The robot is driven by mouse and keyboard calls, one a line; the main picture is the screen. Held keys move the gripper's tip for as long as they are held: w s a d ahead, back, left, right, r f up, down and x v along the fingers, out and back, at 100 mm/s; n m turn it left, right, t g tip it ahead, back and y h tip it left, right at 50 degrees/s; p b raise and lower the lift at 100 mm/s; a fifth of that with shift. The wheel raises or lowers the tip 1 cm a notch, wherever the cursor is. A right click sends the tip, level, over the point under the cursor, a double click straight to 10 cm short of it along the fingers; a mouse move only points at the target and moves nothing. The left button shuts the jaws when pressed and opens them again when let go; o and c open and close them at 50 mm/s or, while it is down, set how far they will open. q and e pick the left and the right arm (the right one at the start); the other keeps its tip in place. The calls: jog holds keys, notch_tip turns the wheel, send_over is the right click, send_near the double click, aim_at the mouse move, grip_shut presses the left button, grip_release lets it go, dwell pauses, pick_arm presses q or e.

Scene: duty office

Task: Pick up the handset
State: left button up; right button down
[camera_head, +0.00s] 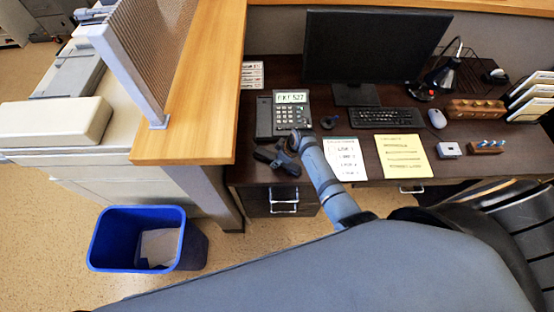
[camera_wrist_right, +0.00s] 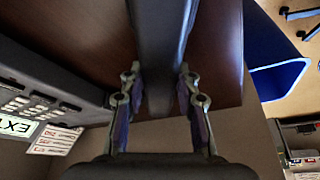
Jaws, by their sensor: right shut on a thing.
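The handset (camera_head: 264,117) is a long dark bar beside the left side of the desk phone (camera_head: 292,112), which has a lit display and keys. My right gripper (camera_head: 276,160) is at the handset's near end, over the desk's front left part. In the right wrist view, the handset (camera_wrist_right: 158,45) runs between the two fingers of my right gripper (camera_wrist_right: 158,88), which is shut on it. The phone (camera_wrist_right: 45,95) shows to its left there. I cannot tell whether the handset is clear of the phone. My left gripper is not in view.
A wooden-topped partition (camera_head: 200,90) stands left of the desk. A blue bin (camera_head: 190,255) is on the floor below. White (camera_head: 345,160) and yellow (camera_head: 402,157) papers, a keyboard (camera_head: 384,117) and a monitor (camera_head: 370,48) are right of the phone.

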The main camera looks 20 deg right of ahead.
jog(key=shift+r, duration=0.3)
jog(key=r, duration=0.3)
jog(key=shift+s+d+r, duration=0.1)
jog(key=shift+d, duration=0.15)
jog(key=s+r, duration=0.1)
jog(key=s+d+r, duration=0.1)
jog(key=r, duration=0.1)
jog(key=s+r, duration=0.1)
jog(key=shift+s+d+r, duration=0.15)
jog(key=shift+d+r, duration=0.05)
jog(key=shift+d, duration=0.2)
jog(key=s+d+r+b, duration=0.1)
jog(key=s+d+r, duration=0.3)
jog(key=s, duration=0.4)
jog(key=shift+s+d+r, duration=0.25)
jog(key=shift+d+r, duration=0.1)
jog(key=shift+r, duration=0.2)
